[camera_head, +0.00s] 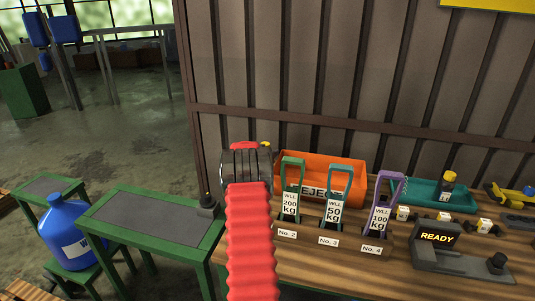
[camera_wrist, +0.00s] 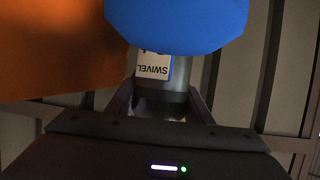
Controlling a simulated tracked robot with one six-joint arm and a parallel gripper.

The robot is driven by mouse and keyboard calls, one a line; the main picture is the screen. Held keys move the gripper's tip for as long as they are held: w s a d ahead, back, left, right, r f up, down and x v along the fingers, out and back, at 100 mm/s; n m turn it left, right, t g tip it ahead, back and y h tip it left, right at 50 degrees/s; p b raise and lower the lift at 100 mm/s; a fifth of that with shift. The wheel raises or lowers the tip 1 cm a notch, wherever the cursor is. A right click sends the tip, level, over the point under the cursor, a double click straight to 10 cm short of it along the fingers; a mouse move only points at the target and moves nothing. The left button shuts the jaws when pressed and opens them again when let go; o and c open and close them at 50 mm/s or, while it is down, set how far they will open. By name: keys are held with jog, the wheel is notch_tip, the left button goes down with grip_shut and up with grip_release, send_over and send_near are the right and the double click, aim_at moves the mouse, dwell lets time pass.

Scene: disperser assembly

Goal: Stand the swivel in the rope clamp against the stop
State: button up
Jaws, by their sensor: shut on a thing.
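In the wrist view, my gripper (camera_wrist: 160,106) is shut on the swivel (camera_wrist: 178,72). The swivel has a grey round body with a white and blue label reading SWIVEL, upside down in this view. A broad blue faceted piece (camera_wrist: 178,22) sits at its far end and seems to be part of it. In the head view, my red arm covers most of the gripper, and the swivel cannot be made out. I cannot clearly identify the rope clamp or its stop. A grey fixture (camera_head: 458,264) with a READY display and black knob stands at the bench's front right.
An orange REJECT bin (camera_head: 343,172) stands behind three tagged shackles, green (camera_head: 292,170), teal (camera_head: 338,178) and purple (camera_head: 387,192). A teal tray (camera_head: 425,193) and small parts lie to the right. A green side table (camera_head: 150,217) and blue jug (camera_head: 68,236) stand left.

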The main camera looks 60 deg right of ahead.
jog(key=shift+r, duration=0.1)
jog(key=o, duration=1.4)
jog(key=shift+c, duration=0.2)
jog(key=shift+a+r, duration=0.2)
jog(key=shift+a, duration=0.25)
jog(key=v, duration=1.1)
jog(key=shift+s, duration=0.1)
